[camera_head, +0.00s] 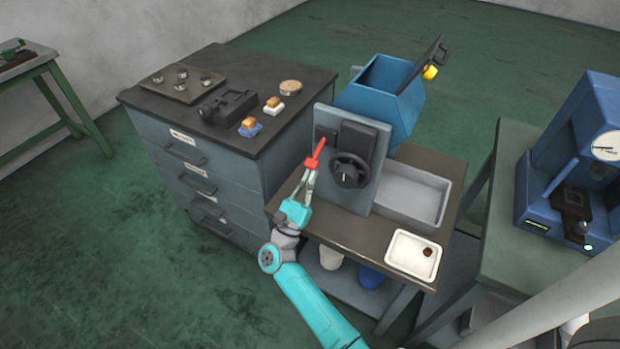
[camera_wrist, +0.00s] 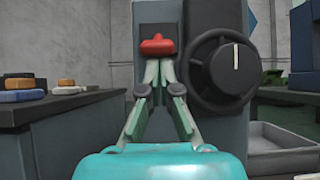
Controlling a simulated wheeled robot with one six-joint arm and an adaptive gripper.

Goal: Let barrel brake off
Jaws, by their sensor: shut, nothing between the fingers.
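A red lever (camera_head: 317,152), which looks like the brake handle, sits on the left part of the grey upright panel (camera_head: 372,188). It shows as a red knob in the wrist view (camera_wrist: 157,46). My gripper (camera_head: 311,169) is shut, with its fingertips together right at the lever's lower end. In the wrist view the fingertips (camera_wrist: 159,66) are just below the red knob; whether they touch it I cannot tell. A black handwheel (camera_head: 349,170) with a white mark is right of the lever. The blue barrel (camera_head: 382,97) stands tilted behind the panel.
A drawer cabinet (camera_head: 215,185) with a dark top and small items stands to the left. A grey tray (camera_head: 412,193) and a white dish (camera_head: 414,255) are on the bench right of the panel. A blue press (camera_head: 575,150) stands far right.

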